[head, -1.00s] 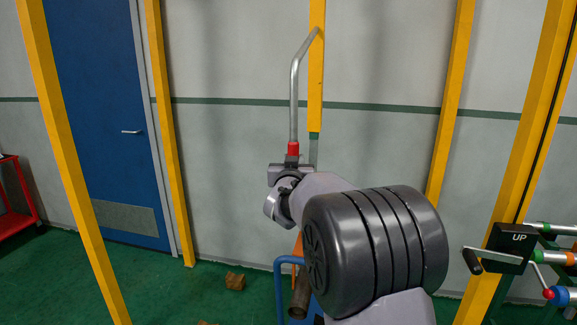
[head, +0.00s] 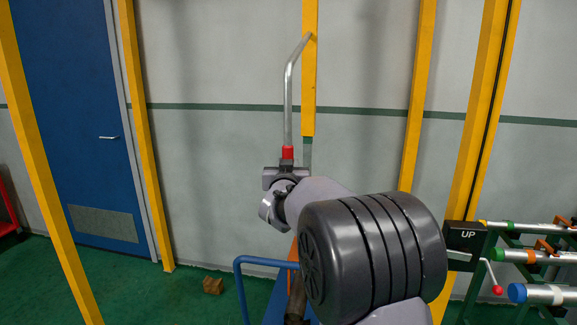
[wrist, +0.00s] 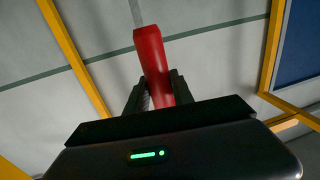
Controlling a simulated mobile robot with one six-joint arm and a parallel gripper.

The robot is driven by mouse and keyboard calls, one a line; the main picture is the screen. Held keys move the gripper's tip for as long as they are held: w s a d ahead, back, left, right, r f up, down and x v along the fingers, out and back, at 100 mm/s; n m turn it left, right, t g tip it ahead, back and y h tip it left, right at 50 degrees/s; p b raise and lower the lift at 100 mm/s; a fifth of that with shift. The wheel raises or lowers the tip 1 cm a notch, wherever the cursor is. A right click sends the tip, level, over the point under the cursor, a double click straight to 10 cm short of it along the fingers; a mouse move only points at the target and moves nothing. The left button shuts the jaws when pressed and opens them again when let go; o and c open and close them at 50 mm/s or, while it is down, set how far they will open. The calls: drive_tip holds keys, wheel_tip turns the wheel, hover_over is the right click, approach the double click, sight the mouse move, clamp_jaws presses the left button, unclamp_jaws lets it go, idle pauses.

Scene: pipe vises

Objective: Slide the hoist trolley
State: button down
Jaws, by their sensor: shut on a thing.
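A bent grey metal rod (head: 289,95) with a red grip (head: 288,153) hangs from a yellow hanging bar (head: 309,75). My gripper (head: 287,162) is shut on the red grip from below. In the wrist view the red grip (wrist: 153,62) stands slightly tilted between the two dark fingers (wrist: 156,92). The bar's upper end and any hoist trolley above it are out of view.
Yellow posts (head: 135,120) stand on both sides. A black box marked UP (head: 466,236) is on the right post, beside a rack of pipes (head: 530,292). A blue tubular frame (head: 262,262) is below my arm. A brown block (head: 213,285) lies on the green floor.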

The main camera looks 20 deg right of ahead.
drive_tip(key=c, duration=1.1)
unclamp_jaws()
drive_tip(key=p+v, duration=0.1)
drive_tip(key=v, duration=1.6)
drive_tip(key=shift+s+p, duration=0.2)
drive_tip(key=shift+p, duration=0.15)
